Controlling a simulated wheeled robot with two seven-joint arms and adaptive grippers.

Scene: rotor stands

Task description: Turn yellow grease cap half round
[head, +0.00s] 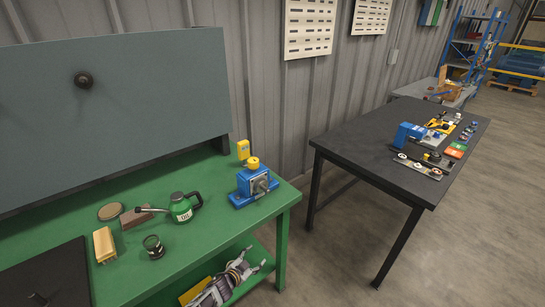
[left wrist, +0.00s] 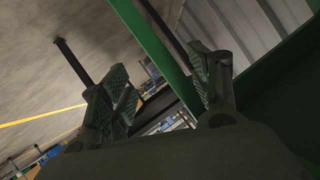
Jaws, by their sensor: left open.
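The yellow grease cap (head: 254,162) sits on top of a blue housing (head: 252,184) near the right end of the green bench. The housing has a grey shaft end on its front face. My left gripper (head: 250,265) is low, in front of the bench's right part, well below and apart from the cap. In the left wrist view its two fingers (left wrist: 164,85) are spread with nothing between them. The cap and housing do not show clearly in that view. My right gripper is in neither view.
A grey panel (head: 110,100) rises behind. A black table (head: 350,135) with parts stands right, across a floor gap.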

